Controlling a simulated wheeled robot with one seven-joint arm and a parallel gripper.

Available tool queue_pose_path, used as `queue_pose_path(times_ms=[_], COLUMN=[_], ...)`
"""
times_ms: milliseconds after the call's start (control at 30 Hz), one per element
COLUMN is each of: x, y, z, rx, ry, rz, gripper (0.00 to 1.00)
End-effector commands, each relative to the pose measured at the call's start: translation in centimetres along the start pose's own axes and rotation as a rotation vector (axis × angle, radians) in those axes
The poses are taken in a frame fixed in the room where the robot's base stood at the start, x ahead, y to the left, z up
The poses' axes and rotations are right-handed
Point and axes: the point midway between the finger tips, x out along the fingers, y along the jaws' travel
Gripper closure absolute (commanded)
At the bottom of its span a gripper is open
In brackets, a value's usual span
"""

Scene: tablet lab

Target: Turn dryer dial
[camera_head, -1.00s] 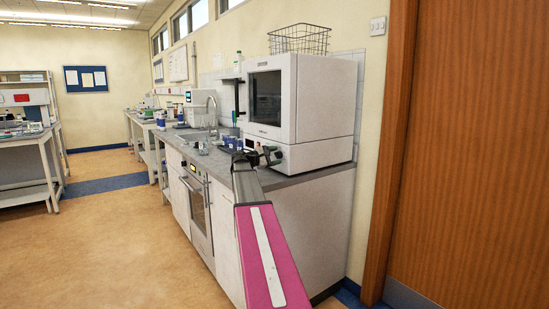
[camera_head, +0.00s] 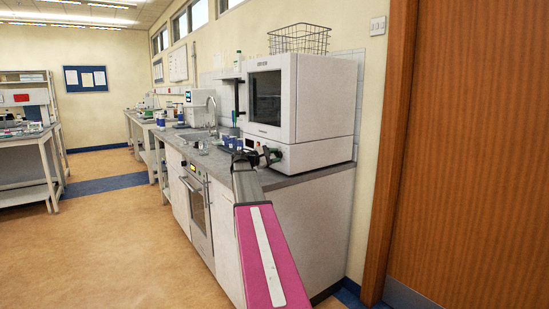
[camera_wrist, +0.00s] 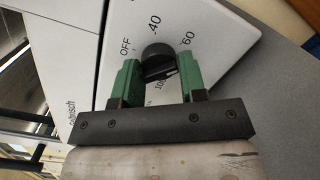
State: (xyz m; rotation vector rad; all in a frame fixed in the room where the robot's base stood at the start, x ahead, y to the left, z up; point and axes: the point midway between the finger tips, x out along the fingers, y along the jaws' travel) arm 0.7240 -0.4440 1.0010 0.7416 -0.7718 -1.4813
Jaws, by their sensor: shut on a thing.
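The dryer (camera_head: 312,100) is a white box with a dark window, standing on the grey counter at the right in the head view. Its dial (camera_wrist: 157,52) is a dark round knob on the white front panel in the wrist view. Printed marks OFF, 40, 60 and 100 stand around it. My gripper (camera_wrist: 161,72) has green fingertips, one on each side of the dial, and is shut on it. The lower part of the dial lies between the fingers. In the head view my gripper (camera_head: 268,157) is small and dark at the dryer's lower front.
A wire basket (camera_head: 299,39) sits on top of the dryer. Small blue items (camera_head: 233,142) and a sink tap (camera_head: 211,108) are on the counter to the left. An oven (camera_head: 197,208) is built in below. The floor at left is open.

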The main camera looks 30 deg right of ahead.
Motion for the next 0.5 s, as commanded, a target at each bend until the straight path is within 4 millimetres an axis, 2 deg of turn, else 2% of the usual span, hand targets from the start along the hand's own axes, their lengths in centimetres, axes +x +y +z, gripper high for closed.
queue_pose_path(times_ms=[267, 500], x=[0.0, 0.0], y=[0.26, 0.32], z=[-0.01, 0.04], rx=[0.078, 0.257], ry=[0.006, 0.019], rz=[-0.004, -0.021], gripper=[0.85, 0.85])
